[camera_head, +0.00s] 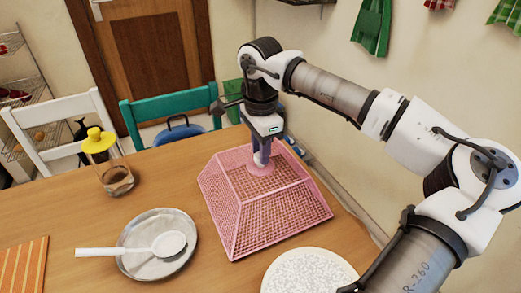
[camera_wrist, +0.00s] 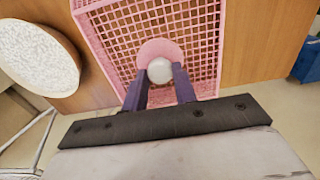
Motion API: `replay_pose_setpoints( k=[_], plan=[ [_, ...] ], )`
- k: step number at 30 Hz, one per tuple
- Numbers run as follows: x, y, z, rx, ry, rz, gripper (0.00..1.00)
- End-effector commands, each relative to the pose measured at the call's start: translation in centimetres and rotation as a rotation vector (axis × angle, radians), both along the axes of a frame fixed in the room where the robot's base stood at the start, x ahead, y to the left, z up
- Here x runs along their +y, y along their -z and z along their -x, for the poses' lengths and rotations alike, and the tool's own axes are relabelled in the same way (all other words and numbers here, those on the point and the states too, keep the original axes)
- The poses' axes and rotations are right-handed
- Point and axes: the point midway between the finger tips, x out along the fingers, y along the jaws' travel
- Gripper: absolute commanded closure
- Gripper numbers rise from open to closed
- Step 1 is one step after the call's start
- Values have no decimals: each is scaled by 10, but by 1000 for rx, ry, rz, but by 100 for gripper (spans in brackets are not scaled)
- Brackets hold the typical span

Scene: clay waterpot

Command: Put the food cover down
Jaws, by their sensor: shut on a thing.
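The food cover (camera_head: 262,205) is a pink mesh dome with sloped sides and a flat top, on the right part of the wooden table. It looks upright and seems to rest on or just above the tabletop; I cannot tell which. My gripper (camera_head: 261,163) is above it, pointing down, with its fingers closed on the knob at the top. In the wrist view, the fingers (camera_wrist: 161,80) sit either side of the pale round knob, and the pink mesh of the food cover (camera_wrist: 190,30) spreads beyond. Nothing is clearly visible beneath the cover.
A glass jar with a yellow lid (camera_head: 115,178) stands at the left. Chairs (camera_head: 165,112) line the far edge.

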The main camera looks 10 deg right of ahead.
Motion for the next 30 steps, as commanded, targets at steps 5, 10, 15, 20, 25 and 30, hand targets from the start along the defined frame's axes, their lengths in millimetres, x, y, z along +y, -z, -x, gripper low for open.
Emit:
replay_pose_setpoints(
  k=[5,10,15,20,25,30],
  plan=[
    [0,10,0,-1,-1,1,100],
    [0,10,0,-1,-1,1,100],
    [0,12,0,0,-1,1,63],
    [0,12,0,0,-1,1,50],
    [0,12,0,0,-1,1,50],
    [0,4,0,-2,0,2,50]
  ],
)
